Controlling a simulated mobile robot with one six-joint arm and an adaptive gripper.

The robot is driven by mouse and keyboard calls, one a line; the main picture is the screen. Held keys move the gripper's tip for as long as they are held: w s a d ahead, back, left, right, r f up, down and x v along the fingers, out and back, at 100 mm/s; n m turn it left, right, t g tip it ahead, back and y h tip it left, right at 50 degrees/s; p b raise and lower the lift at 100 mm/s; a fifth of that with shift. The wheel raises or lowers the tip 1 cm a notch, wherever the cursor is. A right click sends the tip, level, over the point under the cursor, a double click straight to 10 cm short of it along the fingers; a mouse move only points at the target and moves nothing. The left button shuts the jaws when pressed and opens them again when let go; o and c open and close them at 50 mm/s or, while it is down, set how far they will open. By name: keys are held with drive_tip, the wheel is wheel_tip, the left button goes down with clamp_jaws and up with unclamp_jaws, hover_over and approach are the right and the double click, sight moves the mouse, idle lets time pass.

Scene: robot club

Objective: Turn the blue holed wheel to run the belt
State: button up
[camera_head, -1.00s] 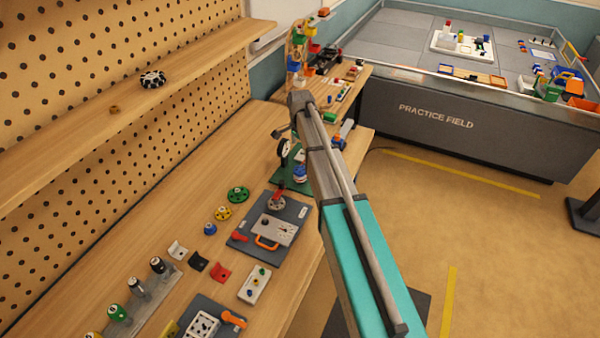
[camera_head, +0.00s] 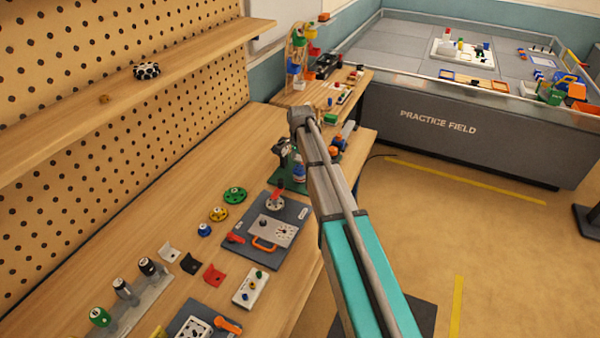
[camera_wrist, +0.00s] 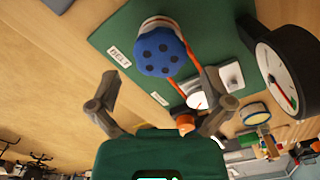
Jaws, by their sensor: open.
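The blue holed wheel (camera_wrist: 160,50) shows in the wrist view, a round blue face with several dark holes, on a green board (camera_wrist: 118,32) labelled BELT. My gripper (camera_wrist: 158,98) is open and empty. Its fingers stand apart below the wheel in the picture, with no contact visible. In the head view the green board (camera_head: 292,186) is partly hidden by my arm, and I cannot make out my fingertips there.
A round dial gauge (camera_wrist: 286,72) stands close to the right of the wheel in the wrist view. In the head view a grey board (camera_head: 262,258) with an orange handle, a green wheel (camera_head: 235,195) and several small parts lie nearer on the bench.

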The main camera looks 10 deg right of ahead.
drive_tip(key=shift+f+b, duration=0.85)
drive_tip(key=shift+f, duration=0.3)
drive_tip(key=c, duration=1)
drive_tip(key=shift+n, duration=0.6)
